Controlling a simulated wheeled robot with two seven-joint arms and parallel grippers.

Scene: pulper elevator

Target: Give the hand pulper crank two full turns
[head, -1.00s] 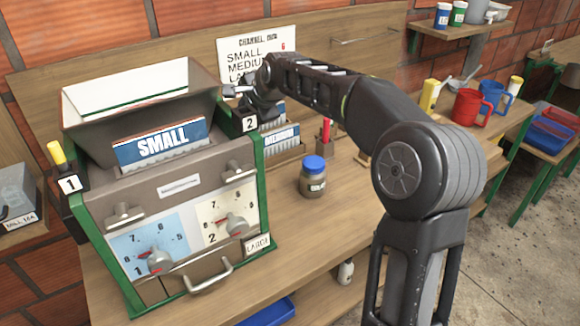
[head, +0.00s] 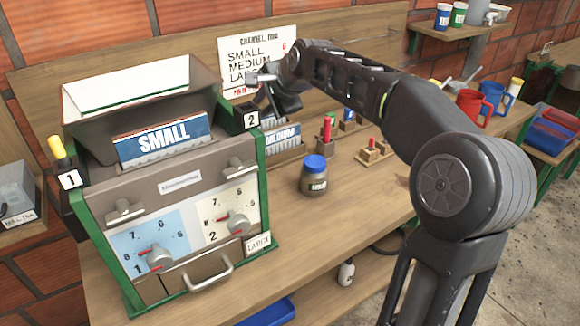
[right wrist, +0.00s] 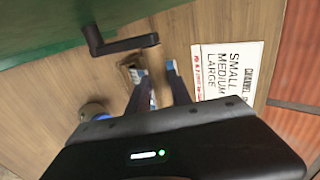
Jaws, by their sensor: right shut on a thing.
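The hand pulper (head: 190,183) is a grey box with green sides, a SMALL sign and two numbered dials, at the left in the head view. In the right wrist view its dark crank (right wrist: 122,46) stands out from the green side, its handle pointing right. My right gripper (head: 262,86) is beside the hopper's right edge, above the box marked 2. In the right wrist view the gripper (right wrist: 156,66) has its fingertips at the crank handle's end. The jaws are shut on the handle, though the contact is unclear. The crank is not discernible in the head view. My left gripper is not in view.
A jar with a blue lid (head: 315,175) stands on the bench right of the pulper. A lettered sign (head: 255,62) leans at the back. Red (head: 470,108) and blue mugs stand farther right.

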